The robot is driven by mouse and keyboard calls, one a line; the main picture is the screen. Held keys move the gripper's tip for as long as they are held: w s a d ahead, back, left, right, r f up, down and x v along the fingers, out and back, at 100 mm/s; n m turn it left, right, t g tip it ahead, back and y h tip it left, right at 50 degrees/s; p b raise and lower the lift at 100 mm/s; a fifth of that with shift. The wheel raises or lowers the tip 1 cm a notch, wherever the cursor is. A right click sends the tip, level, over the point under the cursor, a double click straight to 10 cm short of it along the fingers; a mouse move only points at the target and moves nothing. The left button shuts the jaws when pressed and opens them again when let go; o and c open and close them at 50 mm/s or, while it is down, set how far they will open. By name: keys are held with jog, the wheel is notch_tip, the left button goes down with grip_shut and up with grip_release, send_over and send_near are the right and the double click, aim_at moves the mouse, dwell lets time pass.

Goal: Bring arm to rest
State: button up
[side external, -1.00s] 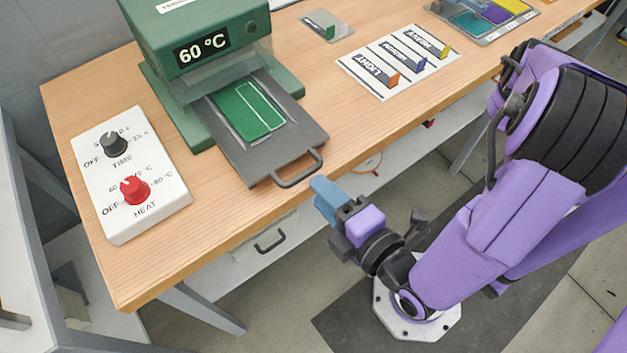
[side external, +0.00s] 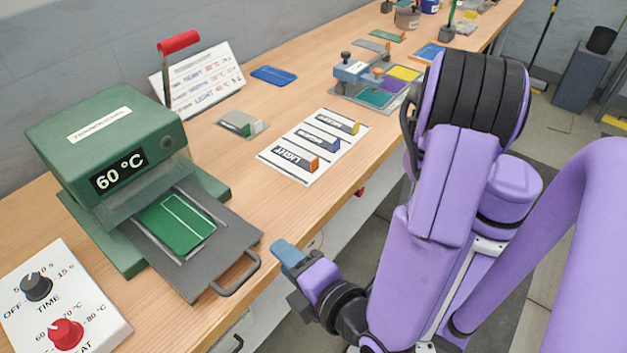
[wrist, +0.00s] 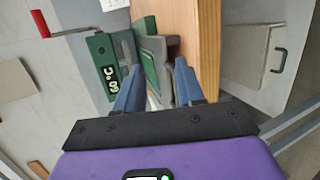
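My gripper (side external: 288,258) hangs in the air off the table's front edge, just right of the handle of the press tray (side external: 208,243). In the wrist view my gripper (wrist: 158,68) shows two blue fingers spread apart with nothing held between them. The green press (side external: 105,150) reads 60 °C and its tray is pulled out in front, with a green piece (side external: 175,224) lying on it. In the wrist view the press (wrist: 108,62) lies beyond the fingertips. The gap between my fingers and the tray handle is hard to judge.
A white control box (side external: 60,305) with TIME and HEAT knobs stands at the table's left front. A card with LIGHT and other labelled strips (side external: 290,167), a small plate (side external: 240,124) and a colour-patch fixture (side external: 375,88) sit further back. Bare wood lies between them.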

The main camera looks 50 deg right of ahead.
jog(key=d+r+m+g+h, duration=0.1)
jog(key=d+r+g, duration=0.15)
jog(key=d, duration=0.25)
jog(key=w+d+r+m+g+h, duration=0.1)
jog(key=d+g, duration=0.2)
jog(key=d, duration=0.2)
jog(key=d+r+m+g, duration=0.1)
jog(key=d+g, duration=0.2)
jog(key=d, duration=0.2)
jog(key=s+d+r+m+g+y, duration=0.1)
jog(key=s+d+r+g+y, duration=0.3)
jog(key=d, duration=0.4)
jog(key=s+g+y, duration=0.1)
jog(key=s, duration=0.1)
jog(key=shift+s+d+r+y, duration=0.3)
jog(key=shift+r+y, duration=0.1)
